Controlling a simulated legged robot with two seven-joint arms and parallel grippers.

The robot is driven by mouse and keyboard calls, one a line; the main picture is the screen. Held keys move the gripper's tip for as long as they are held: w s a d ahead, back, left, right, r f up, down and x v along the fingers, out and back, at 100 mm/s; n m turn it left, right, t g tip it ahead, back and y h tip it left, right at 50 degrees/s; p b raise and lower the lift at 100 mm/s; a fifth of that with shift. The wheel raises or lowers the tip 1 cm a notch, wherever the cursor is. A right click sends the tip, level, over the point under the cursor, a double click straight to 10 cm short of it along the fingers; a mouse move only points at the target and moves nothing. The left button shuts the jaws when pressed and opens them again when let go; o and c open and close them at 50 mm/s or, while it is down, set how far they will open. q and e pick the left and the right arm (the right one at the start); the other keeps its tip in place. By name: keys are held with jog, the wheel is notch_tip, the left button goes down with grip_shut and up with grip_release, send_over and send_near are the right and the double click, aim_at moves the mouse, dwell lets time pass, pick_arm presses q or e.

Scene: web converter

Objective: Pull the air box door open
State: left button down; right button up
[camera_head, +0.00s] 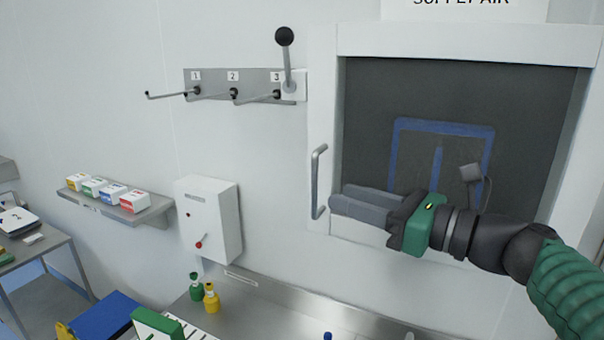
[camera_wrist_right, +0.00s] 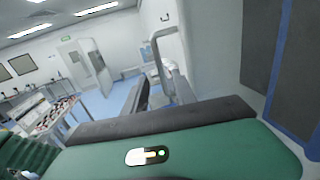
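The air box door (camera_head: 325,120) is a white frame with a dark window, under a "SUPPLY AIR" sign. It looks shut. Its grey upright bar handle (camera_head: 319,182) is on the left side of the frame. My right gripper (camera_head: 337,202) reaches in from the right, its fingers pointing left, with the tips just right of the handle's lower part. In the right wrist view, the right gripper (camera_wrist_right: 160,88) has a gap between its fingers, and the handle (camera_wrist_right: 154,50) shows beyond the tips. I cannot tell whether they touch it. My left gripper is not in view.
A lever with a black knob (camera_head: 284,37) and a numbered hook rack (camera_head: 215,84) are on the wall left of the door. Below are a white control box (camera_head: 209,218), a shelf of small boxes (camera_head: 150,213) and a steel counter (camera_head: 270,305) with bottles.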

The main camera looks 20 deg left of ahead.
aim_at(312, 186)
jog(key=p+x, duration=0.3)
jog(key=x, duration=0.7)
jog(key=shift+w+a+r, duration=0.1)
jog(key=shift+a, duration=0.05)
jog(key=shift+w, duration=0.1)
jog(key=shift+c, duration=1.1)
grip_shut()
